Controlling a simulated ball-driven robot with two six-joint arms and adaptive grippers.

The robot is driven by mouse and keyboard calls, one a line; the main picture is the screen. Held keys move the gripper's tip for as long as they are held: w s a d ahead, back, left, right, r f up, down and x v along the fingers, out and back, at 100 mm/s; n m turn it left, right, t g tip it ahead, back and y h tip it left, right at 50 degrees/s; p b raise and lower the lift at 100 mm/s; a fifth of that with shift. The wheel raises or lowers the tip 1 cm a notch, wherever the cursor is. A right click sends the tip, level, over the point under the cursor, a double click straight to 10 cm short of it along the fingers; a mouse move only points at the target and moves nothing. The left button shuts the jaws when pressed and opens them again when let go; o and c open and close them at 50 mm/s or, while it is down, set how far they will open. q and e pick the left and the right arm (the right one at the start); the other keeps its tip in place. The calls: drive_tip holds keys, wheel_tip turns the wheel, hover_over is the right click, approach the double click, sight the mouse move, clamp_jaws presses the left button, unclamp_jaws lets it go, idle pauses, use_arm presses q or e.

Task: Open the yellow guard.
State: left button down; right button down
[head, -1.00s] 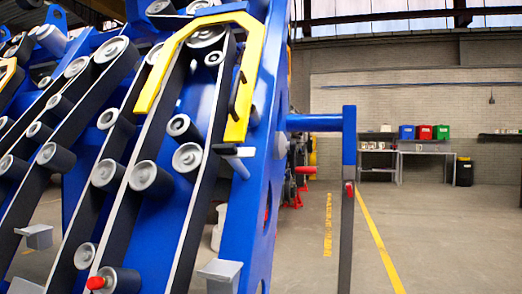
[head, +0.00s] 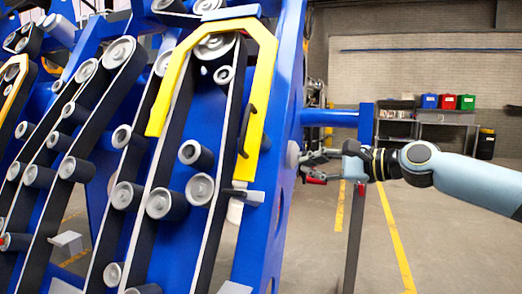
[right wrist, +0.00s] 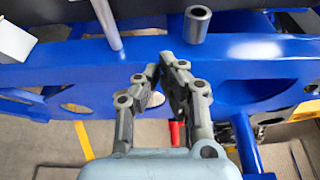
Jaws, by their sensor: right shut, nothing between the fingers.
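The yellow guard (head: 265,50) is an arched bar over the top of a belt row on the blue chassis, in the head view. It carries a black handle (head: 247,128) on its right leg. A small grey-and-black latch-like piece (head: 243,194) sits just below that leg's lower end. The guard looks down over the belt row. My right gripper (head: 306,166) is right of the chassis side plate, apart from the guard and handle. In the right wrist view its fingers (right wrist: 160,66) are together and empty, before a blue beam (right wrist: 70,65). My left gripper is out of view.
Belts and rollers (head: 196,153) fill the chassis left of the guard. A blue bar (head: 330,118) with a grey post (head: 353,235) stands on the right by my right arm. Open floor (head: 450,220) lies further right. Coloured bins (head: 448,101) stand at the back.

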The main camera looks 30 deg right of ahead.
drive_tip(key=x, duration=0.3)
drive_tip(key=p+x, duration=0.1)
drive_tip(key=x, duration=0.6)
drive_tip(key=shift+w+r, duration=0.2)
drive_tip(key=shift+r, duration=0.05)
drive_tip(key=s+a+r+p, duration=0.1)
drive_tip(key=s+a+p, duration=0.1)
drive_tip(key=p, duration=0.1)
drive_tip(key=shift+s+a+r, duration=0.25)
drive_tip(key=shift+r, duration=0.15)
